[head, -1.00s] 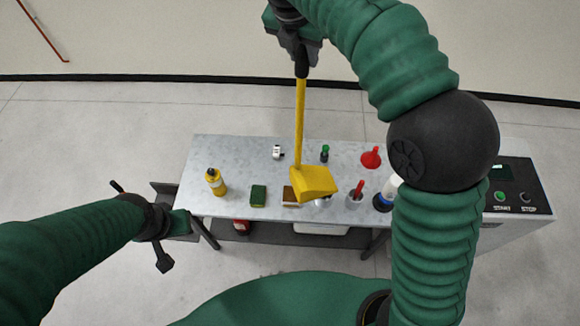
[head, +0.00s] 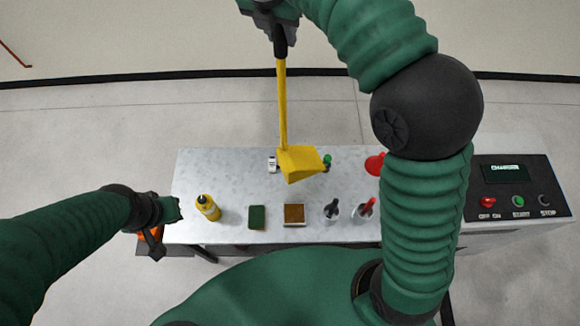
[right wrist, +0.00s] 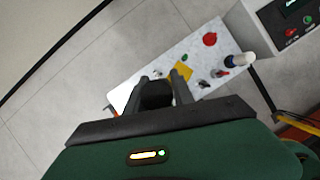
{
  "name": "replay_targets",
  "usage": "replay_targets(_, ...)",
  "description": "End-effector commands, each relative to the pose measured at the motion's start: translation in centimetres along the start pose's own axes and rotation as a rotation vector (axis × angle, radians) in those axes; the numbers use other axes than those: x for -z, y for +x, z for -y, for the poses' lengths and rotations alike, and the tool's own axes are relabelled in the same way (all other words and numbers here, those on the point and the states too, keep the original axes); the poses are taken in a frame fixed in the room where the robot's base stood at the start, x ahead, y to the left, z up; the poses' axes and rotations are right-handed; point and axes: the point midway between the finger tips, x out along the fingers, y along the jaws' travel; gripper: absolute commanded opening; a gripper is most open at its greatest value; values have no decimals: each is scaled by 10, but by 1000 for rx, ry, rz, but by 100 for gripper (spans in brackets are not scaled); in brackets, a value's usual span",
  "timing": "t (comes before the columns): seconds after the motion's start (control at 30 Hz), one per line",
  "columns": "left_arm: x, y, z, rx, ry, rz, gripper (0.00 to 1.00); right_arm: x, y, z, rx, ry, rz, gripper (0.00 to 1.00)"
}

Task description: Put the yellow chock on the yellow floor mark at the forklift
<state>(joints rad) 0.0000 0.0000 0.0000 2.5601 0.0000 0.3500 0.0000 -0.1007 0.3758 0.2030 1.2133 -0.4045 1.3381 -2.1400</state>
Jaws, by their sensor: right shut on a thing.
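The yellow chock (head: 301,162) is a wedge on a long yellow handle. My right gripper (head: 280,45) is shut on the top of the handle, with the wedge hanging below it. In the head view the wedge shows in front of the workbench top and covers part of it. In the right wrist view, part of the yellow chock (right wrist: 181,73) shows beyond the dark fingers of my right gripper (right wrist: 163,90). My left gripper (head: 155,235) is low at the bench's left end; its jaws are unclear. No forklift or yellow floor mark shows.
A control panel (head: 515,190) stands at right. Floor (head: 90,140) is clear at left.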

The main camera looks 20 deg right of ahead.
Motion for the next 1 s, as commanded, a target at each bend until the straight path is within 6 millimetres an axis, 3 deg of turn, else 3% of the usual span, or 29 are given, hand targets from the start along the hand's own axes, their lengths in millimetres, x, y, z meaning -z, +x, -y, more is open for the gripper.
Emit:
replay_targets(0.03,-3,12,0,0,0,0,0,4,10,0,-3,1,6,0)
replay_targets(0.43,-17,71,0,0,0,0,0,30,77,-1,-3,1,6,0)
replay_targets(0.77,-17,74,0,0,0,0,0,34,87,-1,-3,0,6,0)
replay_targets(1.0,-16,70,0,0,0,0,0,51,125,0,-1,-1,4,0)
